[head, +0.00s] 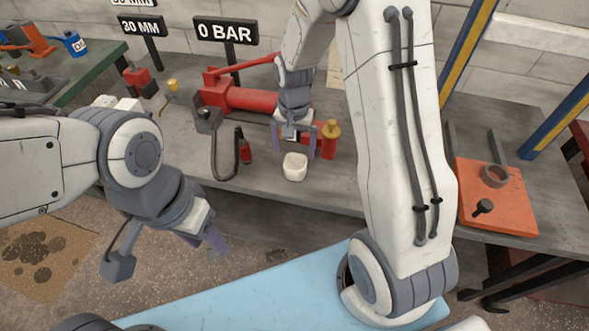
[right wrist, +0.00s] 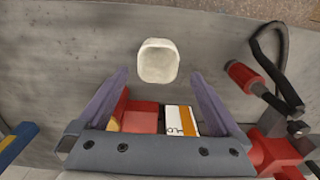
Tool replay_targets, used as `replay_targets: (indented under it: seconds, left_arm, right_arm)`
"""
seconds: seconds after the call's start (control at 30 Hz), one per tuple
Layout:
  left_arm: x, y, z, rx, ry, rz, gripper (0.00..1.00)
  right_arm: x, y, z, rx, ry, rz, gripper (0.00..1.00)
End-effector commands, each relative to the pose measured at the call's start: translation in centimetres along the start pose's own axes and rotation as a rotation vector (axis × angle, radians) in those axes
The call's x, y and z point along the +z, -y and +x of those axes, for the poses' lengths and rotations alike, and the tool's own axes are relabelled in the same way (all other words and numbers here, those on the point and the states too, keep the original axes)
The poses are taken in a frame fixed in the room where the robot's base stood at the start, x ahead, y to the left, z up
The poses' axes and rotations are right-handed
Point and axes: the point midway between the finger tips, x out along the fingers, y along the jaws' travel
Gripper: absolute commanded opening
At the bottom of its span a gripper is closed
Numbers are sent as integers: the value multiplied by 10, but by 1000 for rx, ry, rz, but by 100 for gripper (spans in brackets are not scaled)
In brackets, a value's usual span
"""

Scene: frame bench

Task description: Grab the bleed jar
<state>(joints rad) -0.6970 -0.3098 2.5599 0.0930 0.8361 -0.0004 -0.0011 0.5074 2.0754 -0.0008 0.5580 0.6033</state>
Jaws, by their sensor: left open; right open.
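The bleed jar appears to be the small whitish open-topped cup (head: 295,167), standing upright near the front edge of the grey bench. It also shows in the right wrist view (right wrist: 158,62), just beyond the fingertips and between their lines. My right gripper (head: 294,150) is open and empty above the bench, behind the jar in the head view. Its purple fingers show apart in the right wrist view (right wrist: 160,82), with no visible contact with the jar. My left gripper (head: 215,242) is open and empty, low at the left in front of the bench.
A red bottle with a yellow cap (head: 330,138) stands right of the jar. A red pump (head: 240,97) with a hose and red handle (head: 243,148) is at the left. A white and orange box (right wrist: 182,120) shows between the fingers. An orange plate (head: 497,205) lies at the right.

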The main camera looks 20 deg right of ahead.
Motion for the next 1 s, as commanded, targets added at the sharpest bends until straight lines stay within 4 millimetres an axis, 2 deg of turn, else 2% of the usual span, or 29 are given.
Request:
replay_targets:
  seconds: [0.1, 0.33, 0.6, 0.93, 1.0]
  left_arm:
    - [0, 0, 1, 0, 0, 0, 50]
    - [0, 0, 2, 0, 0, 0, 50]
    - [0, 0, 2, 0, 0, 0, 50]
    - [0, 0, 2, 0, 0, 0, 50]
    - [0, 0, 2, 0, 0, 0, 50]
  right_arm:
    - [1, 0, 19, 2, 4, -4, 100]
    - [1, -1, 37, 1, 3, -6, 100]
    - [-1, -3, 76, 2, 3, -7, 100]
    - [-2, -3, 82, 0, 0, -7, 100]
    - [-2, -3, 82, 0, 0, -7, 73]
